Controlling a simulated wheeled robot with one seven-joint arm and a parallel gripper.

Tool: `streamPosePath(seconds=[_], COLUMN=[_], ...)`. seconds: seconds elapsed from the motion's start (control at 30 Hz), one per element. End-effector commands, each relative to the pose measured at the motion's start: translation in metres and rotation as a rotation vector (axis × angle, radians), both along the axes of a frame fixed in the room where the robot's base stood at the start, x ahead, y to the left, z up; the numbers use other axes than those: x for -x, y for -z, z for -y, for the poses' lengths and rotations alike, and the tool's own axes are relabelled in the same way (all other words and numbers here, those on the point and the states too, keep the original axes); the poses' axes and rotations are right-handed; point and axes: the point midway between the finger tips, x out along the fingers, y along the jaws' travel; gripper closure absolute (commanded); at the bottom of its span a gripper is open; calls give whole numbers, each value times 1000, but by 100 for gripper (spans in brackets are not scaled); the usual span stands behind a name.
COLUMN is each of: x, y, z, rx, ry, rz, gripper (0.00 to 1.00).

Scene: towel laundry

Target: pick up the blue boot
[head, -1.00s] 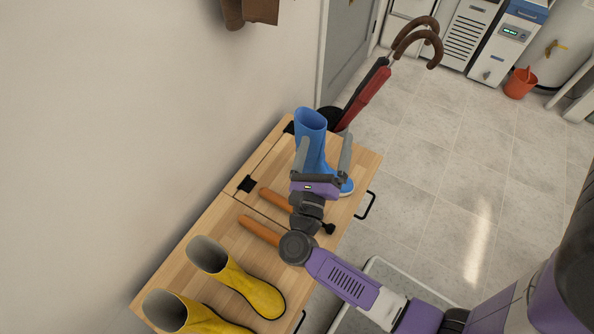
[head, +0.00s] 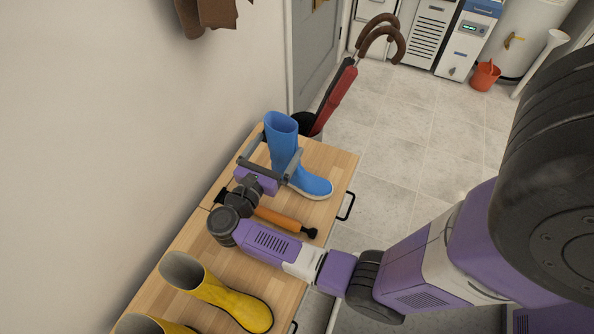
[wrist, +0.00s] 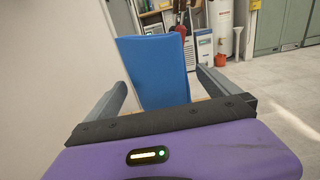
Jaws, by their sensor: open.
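The blue boot (head: 283,143) stands upright on the wooden cabinet top (head: 335,163), its toe pointing to the lower right. My gripper (head: 272,149) is open, with one finger on each side of the boot's shaft. In the wrist view the blue boot's shaft (wrist: 154,72) fills the space between the two fingers of my gripper (wrist: 160,88). I cannot tell whether either finger touches the boot. The boot's foot is hidden in the wrist view.
Yellow boots (head: 215,290) stand nearer on the cabinet top. An orange-handled tool (head: 278,217) lies beside my wrist. Umbrellas (head: 340,90) stand just behind the cabinet. The wall (head: 110,130) is close on the left; open floor (head: 410,130) lies to the right.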

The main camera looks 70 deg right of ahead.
Motion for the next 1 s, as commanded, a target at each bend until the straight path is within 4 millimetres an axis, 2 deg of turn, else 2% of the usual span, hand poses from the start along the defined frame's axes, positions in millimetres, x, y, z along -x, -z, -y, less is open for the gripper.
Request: streamPosePath(seconds=[0.27, 0.5, 0.63, 0.83, 0.87, 1.0], x=[2, 2, 3, 3, 3, 3], y=[-2, -3, -3, -3, -3, -3], z=[29, 63, 70, 70, 70, 70], rx=[1, 1, 1, 1, 1, 1], ry=[3, 1, -2, -2, -2, -2], rz=[0, 0, 0, -1, -1, -1], gripper=[0, 0, 0, 0, 2, 29])
